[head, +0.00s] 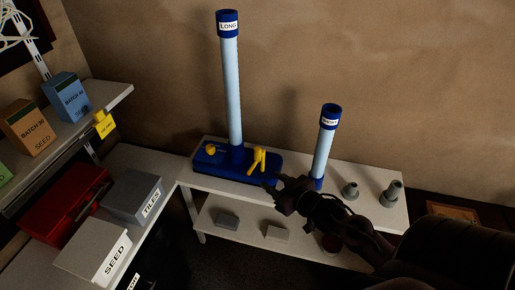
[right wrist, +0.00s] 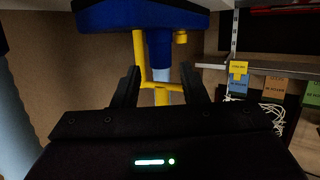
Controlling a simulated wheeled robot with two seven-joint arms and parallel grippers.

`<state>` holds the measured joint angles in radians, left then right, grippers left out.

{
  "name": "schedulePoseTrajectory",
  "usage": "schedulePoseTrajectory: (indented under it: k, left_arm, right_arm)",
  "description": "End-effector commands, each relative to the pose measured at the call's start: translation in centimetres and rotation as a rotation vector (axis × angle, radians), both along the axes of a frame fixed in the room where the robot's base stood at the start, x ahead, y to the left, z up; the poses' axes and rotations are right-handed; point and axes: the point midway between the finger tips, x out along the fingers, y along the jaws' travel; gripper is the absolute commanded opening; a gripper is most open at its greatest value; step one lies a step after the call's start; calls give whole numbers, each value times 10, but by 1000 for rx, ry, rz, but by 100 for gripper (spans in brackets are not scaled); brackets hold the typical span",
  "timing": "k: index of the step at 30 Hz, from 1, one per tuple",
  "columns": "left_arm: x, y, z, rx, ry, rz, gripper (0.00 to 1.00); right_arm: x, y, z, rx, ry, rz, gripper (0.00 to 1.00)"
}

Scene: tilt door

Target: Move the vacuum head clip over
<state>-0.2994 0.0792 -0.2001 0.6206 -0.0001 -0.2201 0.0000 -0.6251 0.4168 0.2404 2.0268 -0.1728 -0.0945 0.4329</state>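The yellow vacuum head clip (head: 258,160) stands on the dark blue vacuum head (head: 225,168), in front of the long tube (head: 232,90). My right gripper (head: 276,186) is at the front right edge of the blue head, close to the clip. In the right wrist view, the gripper's two fingers (right wrist: 160,90) are apart, and the yellow clip (right wrist: 139,60) shows between and beyond them. I cannot tell whether either finger touches it. My left gripper is not in view.
A shorter tube (head: 324,145) stands to the right on the white table (head: 368,184), with grey fittings (head: 391,194) beyond it. A red case (head: 65,205) and labelled boxes (head: 134,197) are on the left bench. A yellow knob (head: 210,149) is on the blue head's left end.

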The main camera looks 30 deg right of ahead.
Motion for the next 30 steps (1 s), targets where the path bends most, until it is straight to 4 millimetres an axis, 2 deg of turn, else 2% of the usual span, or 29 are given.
schedulePoseTrajectory:
  k: [1,4,9,14,24,30]
  left_arm:
    - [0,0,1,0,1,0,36]
    - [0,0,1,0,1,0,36]
    - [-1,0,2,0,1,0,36]
    - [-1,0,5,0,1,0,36]
    - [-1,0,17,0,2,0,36]
    - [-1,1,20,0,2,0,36]
  right_arm:
    - [2,-6,15,11,-60,32,39]
    - [2,-11,43,44,-169,99,39]
    - [2,-12,68,79,-259,165,39]
    - [13,-10,72,84,-270,172,39]
    - [60,3,72,82,-270,169,39]
    - [74,8,70,82,-268,169,39]
